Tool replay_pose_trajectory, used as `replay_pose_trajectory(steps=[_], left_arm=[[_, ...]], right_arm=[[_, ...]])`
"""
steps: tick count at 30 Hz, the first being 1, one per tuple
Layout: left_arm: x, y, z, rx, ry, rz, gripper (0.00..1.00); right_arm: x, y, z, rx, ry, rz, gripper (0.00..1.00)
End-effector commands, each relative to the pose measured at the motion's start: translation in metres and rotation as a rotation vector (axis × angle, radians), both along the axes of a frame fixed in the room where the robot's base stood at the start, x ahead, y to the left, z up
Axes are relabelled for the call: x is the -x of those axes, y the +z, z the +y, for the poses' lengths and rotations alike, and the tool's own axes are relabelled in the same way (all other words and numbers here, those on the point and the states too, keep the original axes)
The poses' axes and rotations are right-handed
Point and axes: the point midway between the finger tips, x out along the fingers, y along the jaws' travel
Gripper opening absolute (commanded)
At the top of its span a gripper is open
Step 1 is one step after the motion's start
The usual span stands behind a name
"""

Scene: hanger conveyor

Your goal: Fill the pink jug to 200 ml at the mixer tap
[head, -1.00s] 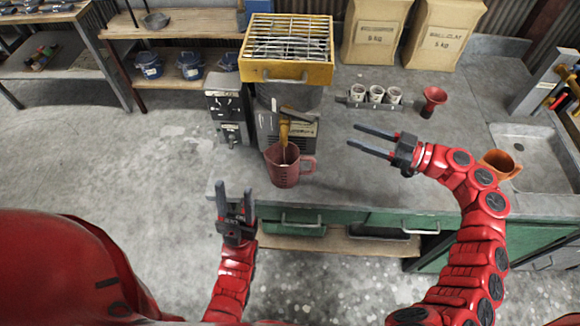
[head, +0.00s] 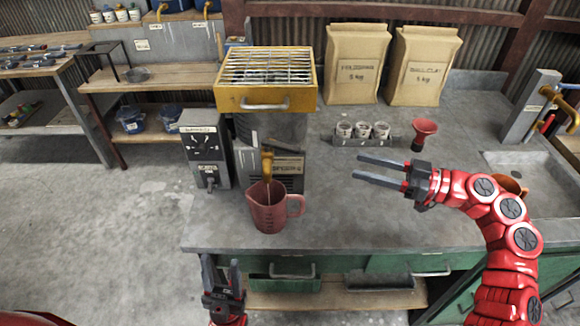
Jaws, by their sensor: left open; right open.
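The pink jug (head: 268,212) stands upright on the grey counter, directly under a brass tap (head: 267,166) on the front of a grey drum unit. Marks show on its front, but I cannot read the level inside. A thin line shows between the spout and the jug's mouth; I cannot tell whether it is a stream. My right gripper (head: 357,169) is open and empty above the counter, to the right of the jug and apart from it. My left gripper (head: 220,262) is open and empty at the counter's front edge, below and left of the jug.
A yellow-framed grill tray (head: 266,97) tops the drum. A grey control box (head: 204,150) stands to its left. Several white cups (head: 362,131), a red funnel-like cup (head: 423,132) and two paper sacks (head: 355,62) are behind. An orange mug (head: 511,185) is partly hidden by my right arm.

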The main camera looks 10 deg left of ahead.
Motion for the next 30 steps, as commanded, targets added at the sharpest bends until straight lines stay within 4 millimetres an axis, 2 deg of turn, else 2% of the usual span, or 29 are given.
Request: replay_pose_trajectory(steps=[5,21,24,30], left_arm=[[0.000,0.006,0.000,0.000,0.000,-0.001,0.50],[0.000,0.029,0.000,0.000,0.000,0.000,0.50],[0.000,0.031,0.000,0.000,0.000,-0.001,0.50],[0.000,0.033,0.000,0.000,0.000,-0.001,0.50]], right_arm=[[-0.003,0.003,0.018,0.001,0.004,0.002,0.53],[-0.031,0.004,0.138,0.000,0.004,0.002,0.53],[-0.035,0.003,0.153,0.000,0.003,0.002,0.53],[-0.039,0.002,0.167,0.001,0.000,0.001,0.53]])
